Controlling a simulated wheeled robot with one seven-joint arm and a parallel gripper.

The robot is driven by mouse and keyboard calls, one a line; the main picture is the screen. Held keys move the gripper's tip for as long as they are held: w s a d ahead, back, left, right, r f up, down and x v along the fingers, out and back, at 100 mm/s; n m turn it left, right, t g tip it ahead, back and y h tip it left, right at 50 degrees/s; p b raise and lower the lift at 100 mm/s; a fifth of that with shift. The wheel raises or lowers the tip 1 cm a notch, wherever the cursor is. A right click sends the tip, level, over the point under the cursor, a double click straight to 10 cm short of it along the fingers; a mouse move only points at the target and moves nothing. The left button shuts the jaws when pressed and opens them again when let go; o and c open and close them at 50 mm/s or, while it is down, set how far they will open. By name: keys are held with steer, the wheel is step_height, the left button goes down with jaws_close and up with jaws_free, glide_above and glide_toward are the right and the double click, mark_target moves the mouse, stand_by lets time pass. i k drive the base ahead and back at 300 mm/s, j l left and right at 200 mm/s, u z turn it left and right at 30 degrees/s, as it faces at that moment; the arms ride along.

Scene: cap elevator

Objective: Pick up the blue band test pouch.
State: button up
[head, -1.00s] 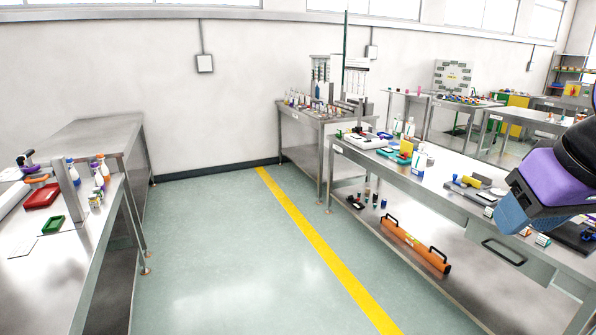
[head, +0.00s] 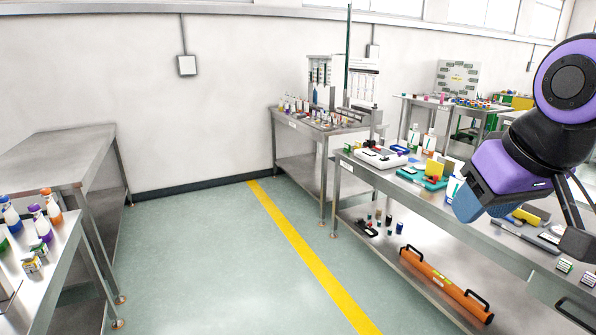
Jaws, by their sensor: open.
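I cannot make out a blue band test pouch for certain. Two small pale packets, one (head: 564,265) and another (head: 586,279), lie on the right bench near its front edge. Their markings are too small to read. My gripper (head: 468,208), purple with blue finger parts, hangs above the right bench at the right of the head view. It is open, seen from the side, with nothing visible in it. It hides part of the bench top behind it.
The right bench (head: 520,258) holds a teal tray (head: 424,178), bottles and tools. An orange cylinder (head: 440,283) with black handles lies on its lower shelf. Bottles stand on the left bench (head: 60,285). The floor (head: 215,260) between the benches, with a yellow line, is clear.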

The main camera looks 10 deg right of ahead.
mark_target(456, 183)
steer(key=i+z, duration=0.5)
steer(key=i+j+z, duration=0.15)
steer(key=i+z, duration=0.15)
steer(key=z, duration=0.15)
steer(key=i+j+z, duration=0.3)
steer(key=z, duration=0.2)
steer(key=i+j+z, duration=0.3)
steer(key=j+z, duration=0.15)
steer(key=i+j+z, duration=0.2)
steer(key=j+z, duration=0.3)
steer(key=i+j+z, duration=0.1)
steer(key=j+z, duration=0.85)
steer(key=j, duration=0.25)
steer(key=k+j+z, duration=0.2)
steer(key=j, duration=0.5)
steer(key=i, duration=0.1)
